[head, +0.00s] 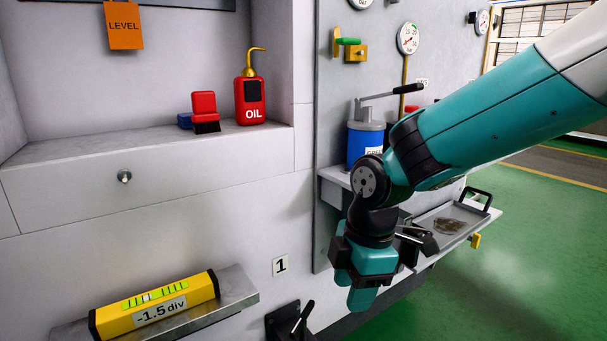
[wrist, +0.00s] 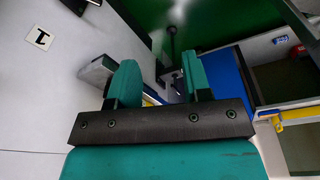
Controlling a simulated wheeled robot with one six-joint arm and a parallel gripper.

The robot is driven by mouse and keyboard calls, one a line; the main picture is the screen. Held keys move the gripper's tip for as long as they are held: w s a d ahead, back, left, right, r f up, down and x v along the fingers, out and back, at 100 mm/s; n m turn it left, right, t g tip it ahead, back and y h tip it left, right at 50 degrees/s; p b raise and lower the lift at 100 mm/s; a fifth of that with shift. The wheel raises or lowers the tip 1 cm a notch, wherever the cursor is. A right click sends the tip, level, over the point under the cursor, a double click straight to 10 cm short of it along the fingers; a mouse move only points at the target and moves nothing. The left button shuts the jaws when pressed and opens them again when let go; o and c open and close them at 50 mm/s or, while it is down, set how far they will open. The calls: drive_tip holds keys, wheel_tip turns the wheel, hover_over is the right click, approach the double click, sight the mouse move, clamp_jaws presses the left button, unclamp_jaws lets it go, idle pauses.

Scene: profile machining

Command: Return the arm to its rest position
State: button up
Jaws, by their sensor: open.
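My teal and black arm (head: 480,120) reaches in from the upper right in the head view and bends down at the wrist. My gripper (head: 360,290) hangs in front of the grey machine wall, right of the number 1 label (head: 281,266). In the wrist view my gripper (wrist: 161,82) shows two teal fingers spread apart, with nothing held between them. The head view does not show the gap between the fingers clearly.
A yellow level (head: 155,303) marked -1.5 div lies on a metal ledge at lower left. A blue grease can (head: 365,148) and a tray (head: 455,222) are behind my arm. Green floor (head: 540,250) is clear at right.

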drive_tip(key=s+d+r+m+y+p, duration=0.1)
drive_tip(key=s+d+r+m, duration=0.3)
drive_tip(key=s+m, duration=0.4)
drive_tip(key=s+d+r+m+y, duration=0.1)
drive_tip(key=s+d+r+m, duration=0.4)
drive_tip(key=s, duration=0.5)
wheel_tip(320, 180, up, 14)
drive_tip(key=a+m+p, duration=0.1)
drive_tip(key=p, duration=1.4)
drive_tip(key=shift+a+p, duration=0.3)
drive_tip(key=shift+w, duration=0.1)
